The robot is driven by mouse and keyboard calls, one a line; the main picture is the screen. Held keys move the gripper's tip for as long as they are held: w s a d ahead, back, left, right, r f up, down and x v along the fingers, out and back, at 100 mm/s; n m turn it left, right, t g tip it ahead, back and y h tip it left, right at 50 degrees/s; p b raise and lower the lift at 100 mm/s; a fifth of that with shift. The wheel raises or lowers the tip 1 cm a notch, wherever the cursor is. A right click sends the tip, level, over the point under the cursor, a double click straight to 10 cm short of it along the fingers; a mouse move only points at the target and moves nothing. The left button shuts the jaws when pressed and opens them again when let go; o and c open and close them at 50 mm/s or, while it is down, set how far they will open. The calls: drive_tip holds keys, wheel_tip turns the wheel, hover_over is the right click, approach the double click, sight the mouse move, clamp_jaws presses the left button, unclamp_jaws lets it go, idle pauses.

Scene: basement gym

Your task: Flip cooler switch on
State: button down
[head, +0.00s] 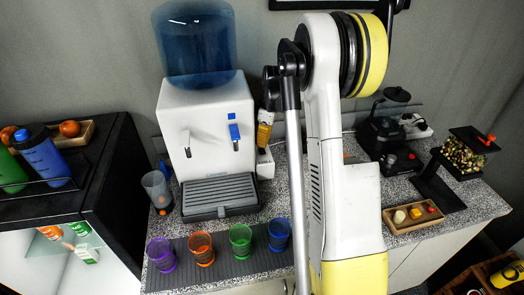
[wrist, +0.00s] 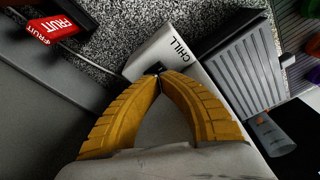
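The water cooler (head: 205,130) is white with a blue bottle on top, a blue tap lever and a grey ribbed drip tray. In the wrist view a white box marked CHILL (wrist: 150,57) sits beside the drip tray (wrist: 243,75); a small dark part, possibly the switch, is at its near edge. My gripper (wrist: 160,76) has its yellow fingertips together, or nearly so, at this dark part. I cannot tell whether they touch it, or whether the switch is on or off. In the head view my arm hides much of the area right of the cooler.
Purple, orange, green and blue cups (head: 241,240) stand on a dark mat before the cooler. A clear tumbler (head: 157,191) stands to its left. A red FRUIT package (wrist: 51,29) lies near the box. A black appliance (head: 388,135) is farther right on the speckled counter.

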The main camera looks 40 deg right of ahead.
sight(263, 152)
drive_tip(key=shift+f+b, duration=1.4)
drive_tip(key=shift+f, duration=0.55)
idle(0.7)
drive_tip(key=shift+r, duration=0.15)
drive_tip(key=shift+r+p, duration=2.15)
drive_tip(key=shift+r, duration=1.3)
drive_tip(key=shift+f, duration=0.1)
